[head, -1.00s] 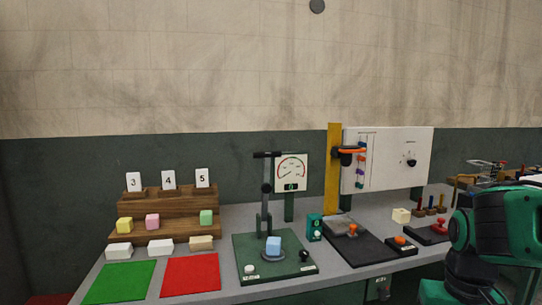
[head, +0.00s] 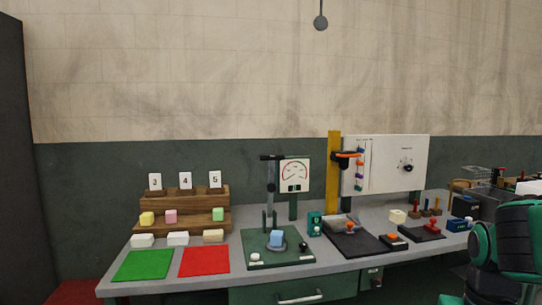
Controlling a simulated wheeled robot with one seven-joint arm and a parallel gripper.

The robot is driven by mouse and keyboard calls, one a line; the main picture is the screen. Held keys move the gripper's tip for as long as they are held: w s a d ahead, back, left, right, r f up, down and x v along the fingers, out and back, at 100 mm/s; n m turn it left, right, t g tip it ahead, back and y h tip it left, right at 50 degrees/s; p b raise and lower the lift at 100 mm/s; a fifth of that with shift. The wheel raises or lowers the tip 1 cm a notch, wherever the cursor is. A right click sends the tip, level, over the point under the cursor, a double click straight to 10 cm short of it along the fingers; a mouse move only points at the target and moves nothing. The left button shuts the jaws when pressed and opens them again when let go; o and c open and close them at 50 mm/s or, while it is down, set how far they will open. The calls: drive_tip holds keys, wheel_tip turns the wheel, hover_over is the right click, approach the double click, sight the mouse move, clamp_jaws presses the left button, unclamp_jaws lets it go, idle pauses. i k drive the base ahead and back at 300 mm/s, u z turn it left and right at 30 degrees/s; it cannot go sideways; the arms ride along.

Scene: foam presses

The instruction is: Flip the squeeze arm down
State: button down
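The squeeze arm (head: 270,188) is a grey lever with a black cross handle at its top. It stands upright at the back of a green press base (head: 265,260) on the bench. A light blue foam block (head: 277,239) sits on a round grey plate in front of the lever. A white knob and a black knob stand at the front and right of the base. A dial gauge panel (head: 294,172) stands just behind. My gripper is not in view; only part of my green and black arm shows at the lower right, away from the press.
Left on the grey bench (head: 222,280) are a green mat (head: 143,264), a red mat (head: 204,261) and a wooden stepped rack (head: 183,205) with foam blocks and number cards. Right are a yellow post (head: 334,180), a white panel (head: 390,160) and a dark press base (head: 358,245).

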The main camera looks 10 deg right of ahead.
sight(271, 186)
drive_tip(key=u, duration=0.2)
drive_tip(key=i, duration=0.85)
drive_tip(key=z, duration=0.2)
